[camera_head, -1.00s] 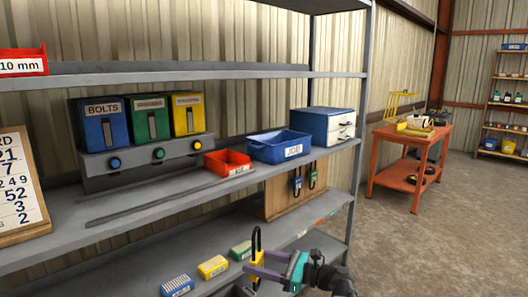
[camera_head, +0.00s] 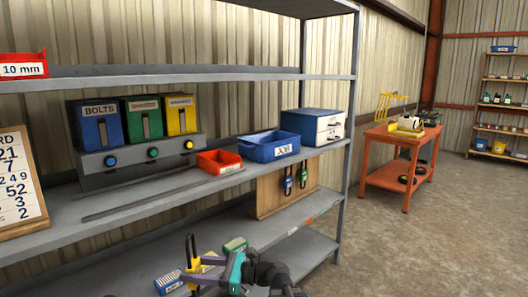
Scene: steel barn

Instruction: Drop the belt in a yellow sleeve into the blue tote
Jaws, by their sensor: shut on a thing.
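The belt in a yellow sleeve (camera_head: 193,264) is between the purple fingers of my gripper (camera_head: 196,268), at the bottom of the view. Its dark loop (camera_head: 189,243) sticks up above the fingers, nearly upright. My gripper is shut on it, in front of the lower shelf. The blue tote (camera_head: 262,154) with a white label stands on the middle shelf, above and to the right of my gripper. It is open at the top, and its inside looks empty as far as it shows.
A red bin (camera_head: 217,169) stands left of the tote, and a blue-and-white drawer cabinet (camera_head: 318,125) right of it. Padlocks hang on a wooden board (camera_head: 268,196) below. The upper shelf edge (camera_head: 250,78) runs above the tote.

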